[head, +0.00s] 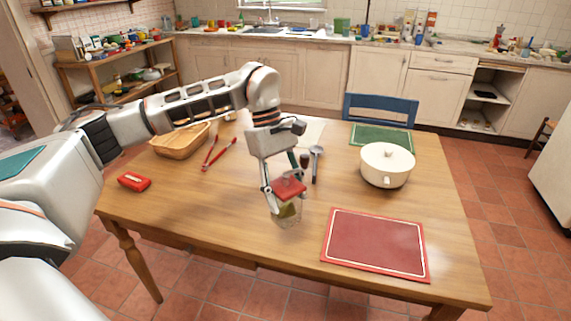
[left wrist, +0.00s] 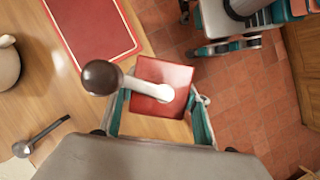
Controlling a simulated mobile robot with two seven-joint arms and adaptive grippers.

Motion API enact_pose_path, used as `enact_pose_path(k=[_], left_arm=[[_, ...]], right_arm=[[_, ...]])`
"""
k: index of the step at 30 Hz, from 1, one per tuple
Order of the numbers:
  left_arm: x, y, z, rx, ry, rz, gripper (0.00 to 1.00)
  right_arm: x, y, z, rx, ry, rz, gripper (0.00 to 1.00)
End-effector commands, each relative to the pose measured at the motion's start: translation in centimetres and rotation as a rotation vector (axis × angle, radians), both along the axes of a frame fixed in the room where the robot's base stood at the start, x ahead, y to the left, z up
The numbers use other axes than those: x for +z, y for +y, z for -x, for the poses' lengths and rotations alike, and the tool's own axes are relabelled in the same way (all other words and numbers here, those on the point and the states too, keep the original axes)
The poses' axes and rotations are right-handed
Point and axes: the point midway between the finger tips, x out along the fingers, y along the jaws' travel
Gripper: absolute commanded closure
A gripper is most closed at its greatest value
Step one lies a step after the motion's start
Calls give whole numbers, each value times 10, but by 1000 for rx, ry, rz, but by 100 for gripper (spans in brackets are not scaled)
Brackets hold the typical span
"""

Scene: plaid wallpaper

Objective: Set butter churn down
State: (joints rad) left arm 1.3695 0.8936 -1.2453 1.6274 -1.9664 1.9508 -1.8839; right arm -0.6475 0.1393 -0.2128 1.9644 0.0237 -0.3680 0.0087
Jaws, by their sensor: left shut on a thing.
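The butter churn (head: 290,211) is a clear glass jar with yellowish contents and a red square lid. My left gripper (head: 287,190) points down and is shut on the churn near its lid, one finger on either side. The churn looks upright over the front part of the wooden table (head: 215,208); I cannot tell whether its base touches the wood. In the left wrist view, the churn's red lid (left wrist: 172,76) with white crank and dark brown knob sits between the fingers of my left gripper (left wrist: 160,112). The jar is hidden below the lid there.
A red placemat (head: 375,245) lies right of the churn. A cream pot (head: 387,166), green placemat (head: 382,138), ladle (head: 316,160), red tongs (head: 218,153), wooden basket (head: 180,142) and red object (head: 134,181) are also on the table. The front-left wood is clear.

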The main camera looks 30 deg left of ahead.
Motion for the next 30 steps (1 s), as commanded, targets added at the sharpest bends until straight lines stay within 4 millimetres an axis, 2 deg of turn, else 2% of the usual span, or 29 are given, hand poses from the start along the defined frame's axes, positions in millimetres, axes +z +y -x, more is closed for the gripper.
enact_pose_path(k=[12,18,22,25,28,30], left_arm=[[42,54,-43,882,-4,2,86],[63,81,-56,1229,-4,3,86],[72,92,-62,1366,-3,4,86],[71,96,-63,1420,1,1,86],[57,98,-63,1435,5,-2,86],[41,98,-62,1435,8,-4,86]], right_arm=[[-5,0,2,0,5,3,66],[-7,-1,2,0,6,3,66],[-7,-1,2,0,6,3,66],[-8,-1,2,0,6,3,66],[-10,-1,3,0,7,3,66],[-12,-1,3,1,8,5,66]])
